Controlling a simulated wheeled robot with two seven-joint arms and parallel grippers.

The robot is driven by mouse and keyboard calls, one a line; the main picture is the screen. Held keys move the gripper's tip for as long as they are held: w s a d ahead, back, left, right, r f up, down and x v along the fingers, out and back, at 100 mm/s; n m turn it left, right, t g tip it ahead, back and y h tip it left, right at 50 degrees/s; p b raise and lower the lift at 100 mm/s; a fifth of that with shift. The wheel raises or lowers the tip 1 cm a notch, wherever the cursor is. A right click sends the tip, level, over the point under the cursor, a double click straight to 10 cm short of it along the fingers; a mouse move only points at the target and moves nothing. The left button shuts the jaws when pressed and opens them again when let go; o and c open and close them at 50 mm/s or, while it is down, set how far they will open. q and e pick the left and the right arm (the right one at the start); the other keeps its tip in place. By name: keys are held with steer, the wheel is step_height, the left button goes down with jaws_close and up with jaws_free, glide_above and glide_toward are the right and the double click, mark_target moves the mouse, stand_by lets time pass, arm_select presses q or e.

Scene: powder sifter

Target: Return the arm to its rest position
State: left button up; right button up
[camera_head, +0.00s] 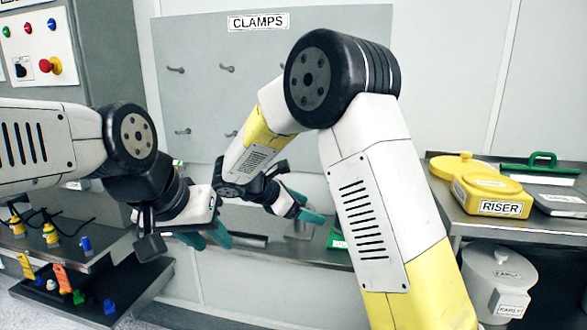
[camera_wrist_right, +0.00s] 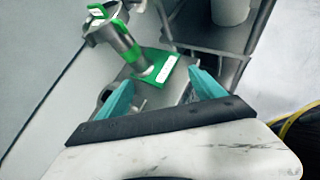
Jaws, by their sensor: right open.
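My right arm rises in front of the camera and bends back over the bench. Its gripper (camera_head: 304,207) points down and to the right above the bench, with teal fingers. In the right wrist view this gripper (camera_wrist_right: 161,95) has its fingers spread wide, with nothing held between them. My left arm comes in from the left. Its gripper (camera_head: 206,238) has teal fingers near the bench's left part; I cannot tell how far apart they are, and I see nothing held.
A metal device with green parts (camera_wrist_right: 130,48) stands beyond the right fingers. A yellow RISER container (camera_head: 490,190) and a green-handled item (camera_head: 540,165) sit on the right bench. A lidded grey bin (camera_head: 500,280) stands below. The CLAMPS board (camera_head: 215,70) is behind; a shelf of small parts (camera_head: 90,290) is left.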

steer(key=s+d+r+m+g+y, duration=0.3)
steer(key=s+d+r+m+y, duration=0.15)
steer(key=s+d+m, duration=0.75)
steer(key=s+a+r+m+t+y, duration=0.1)
steer(key=s+r+m+t+y, duration=0.1)
steer(key=s+m+y, duration=0.5)
steer(key=s+r+m, duration=0.1)
steer(key=s+m, duration=0.1)
steer(key=s, duration=0.4)
steer(key=shift+s+r+t, duration=0.35)
steer(key=shift+t, duration=0.05)
steer(key=shift+a, duration=0.1)
